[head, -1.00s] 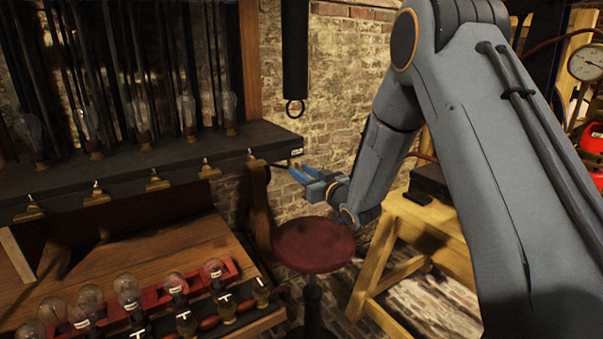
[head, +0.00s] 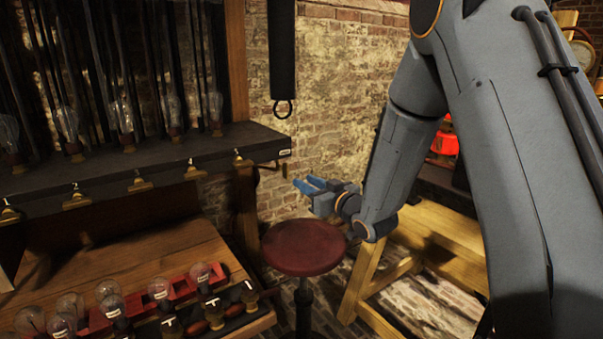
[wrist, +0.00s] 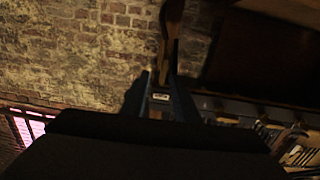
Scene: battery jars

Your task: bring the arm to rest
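My gripper (head: 305,183) hangs at the end of my arm in the middle of the head view. Its blue fingers point left, towards the end of the dark shelf (head: 150,178), and appear above the round red stool (head: 303,248) in the picture. In the wrist view the two fingers of my gripper (wrist: 161,80) stand apart with no object held between them. A wooden upright and a small white label show behind the gap. My arm bends down from the upper right.
Bulbs and rods stand along the shelf at left. Below it, a wooden bench (head: 165,250) carries several glass bulbs (head: 110,305) in red holders. A yellow wooden stand (head: 440,232) is partly behind my arm.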

